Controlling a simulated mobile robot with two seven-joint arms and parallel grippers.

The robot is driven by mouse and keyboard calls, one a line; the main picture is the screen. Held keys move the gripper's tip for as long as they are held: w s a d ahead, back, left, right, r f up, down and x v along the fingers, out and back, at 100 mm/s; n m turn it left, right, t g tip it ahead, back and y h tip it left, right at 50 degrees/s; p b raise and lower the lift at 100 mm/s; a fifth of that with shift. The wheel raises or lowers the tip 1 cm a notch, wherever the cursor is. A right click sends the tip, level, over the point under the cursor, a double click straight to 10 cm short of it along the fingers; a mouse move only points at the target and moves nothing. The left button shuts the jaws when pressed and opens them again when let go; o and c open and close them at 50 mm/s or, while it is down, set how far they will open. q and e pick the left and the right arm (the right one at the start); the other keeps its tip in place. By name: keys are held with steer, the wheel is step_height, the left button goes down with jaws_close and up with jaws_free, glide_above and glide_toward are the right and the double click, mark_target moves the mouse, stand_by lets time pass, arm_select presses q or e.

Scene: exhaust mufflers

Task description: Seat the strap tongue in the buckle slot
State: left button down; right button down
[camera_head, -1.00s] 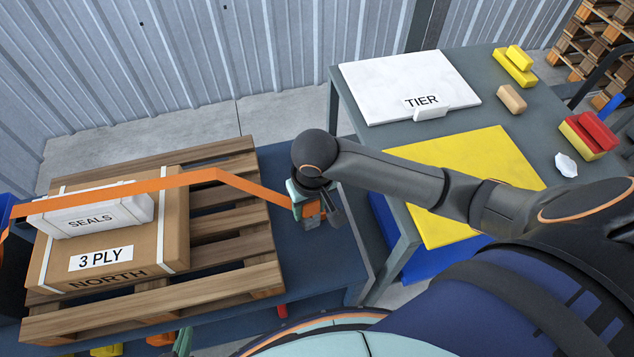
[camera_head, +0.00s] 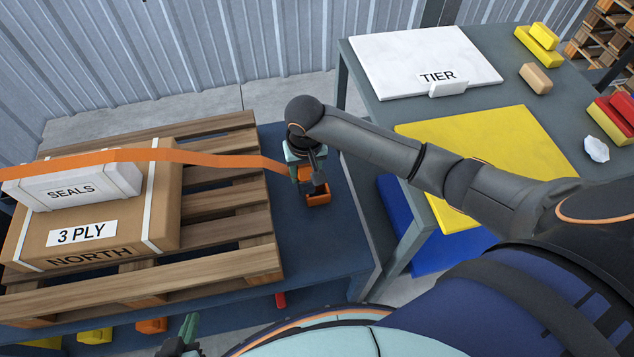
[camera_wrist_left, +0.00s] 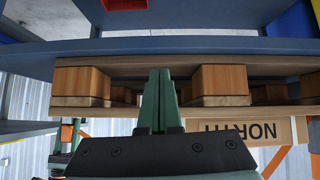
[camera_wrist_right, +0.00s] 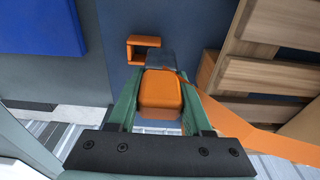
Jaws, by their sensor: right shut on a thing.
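My right gripper (camera_head: 305,170) is shut on the orange strap tongue (camera_wrist_right: 161,92), between its green fingers in the right wrist view. A dark grey tip sticks out ahead of the orange block. The orange strap (camera_head: 200,158) runs from it left over the boxes. The buckle (camera_head: 318,196), an open orange frame, stands on the blue deck just in front of the gripper; it also shows in the right wrist view (camera_wrist_right: 143,48), beyond the tip. The tip looks outside the slot, but the exact gap is unclear. My left gripper (camera_wrist_left: 160,100) is shut and empty, facing the pallet's side.
A wooden pallet (camera_head: 200,285) carries a brown carton (camera_head: 120,240) and a white SEALS box (camera_head: 110,185). A grey table (camera_head: 400,125) with a yellow sheet (camera_head: 500,140) stands right. The blue deck (camera_head: 335,240) is clear around the buckle.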

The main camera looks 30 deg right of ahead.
steer(key=d+f, duration=0.1)
steer(key=f, duration=0.1)
steer(key=d+f+b, duration=0.1)
steer(key=f, duration=0.2)
steer(key=d+f, duration=0.1)
steer(key=f, duration=0.2)
steer(key=shift+w+d+b, duration=0.3)
steer(key=shift+b, duration=0.1)
steer(key=shift+f, duration=0.2)
steer(key=c, duration=0.6)
jaws_free()
steer(key=shift+w, duration=0.1)
steer(key=shift+o, duration=1.4)
arm_select(q)
steer(key=shift+w+d+f, duration=0.4)
steer(key=shift+d+f, duration=0.1)
steer(key=shift+f, duration=0.1)
arm_select(e)
steer(key=shift+w+r, duration=0.1)
steer(key=shift+w, duration=0.05)
steer(key=shift+r, duration=0.1)
